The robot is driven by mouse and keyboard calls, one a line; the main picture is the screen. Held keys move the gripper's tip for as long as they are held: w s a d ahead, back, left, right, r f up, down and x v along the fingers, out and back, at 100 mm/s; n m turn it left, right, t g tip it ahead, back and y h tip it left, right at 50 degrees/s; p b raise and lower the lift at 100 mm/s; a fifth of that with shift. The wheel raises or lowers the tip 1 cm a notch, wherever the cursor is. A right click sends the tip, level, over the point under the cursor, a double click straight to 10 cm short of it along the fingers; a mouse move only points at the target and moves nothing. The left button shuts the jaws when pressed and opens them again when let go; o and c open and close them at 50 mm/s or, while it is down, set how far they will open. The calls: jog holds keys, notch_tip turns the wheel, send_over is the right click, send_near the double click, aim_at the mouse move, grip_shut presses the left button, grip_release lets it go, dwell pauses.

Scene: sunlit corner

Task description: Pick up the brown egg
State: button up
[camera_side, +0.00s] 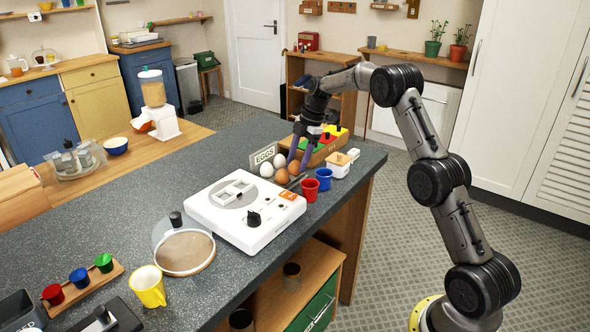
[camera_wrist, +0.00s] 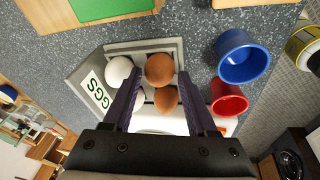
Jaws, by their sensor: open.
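Two brown eggs and two white eggs sit together in a tray with an EGGS sign (camera_side: 265,155). In the wrist view, one brown egg (camera_wrist: 159,69) lies between my fingertips, and the other brown egg (camera_wrist: 166,99) is nearer my palm, also between the fingers. In the side view the brown eggs (camera_side: 282,176) are at the tray's right. One white egg (camera_wrist: 120,70) is just outside my left finger; the other is mostly hidden behind that finger. My gripper (camera_wrist: 158,76) is open, pointing down over the eggs. I cannot tell whether the fingers touch an egg.
A red cup (camera_side: 309,189) and a blue cup (camera_side: 324,179) stand close to the right of the eggs. A white appliance (camera_side: 225,222) stands in front. A wooden box with coloured panels (camera_side: 323,150) is behind. The counter's front left has more free room.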

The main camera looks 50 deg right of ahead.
jog(key=shift+w+a+f, duration=0.15)
jog(key=shift+f, duration=0.55)
jog(key=c, duration=0.5)
jog(key=shift+r, duration=0.1)
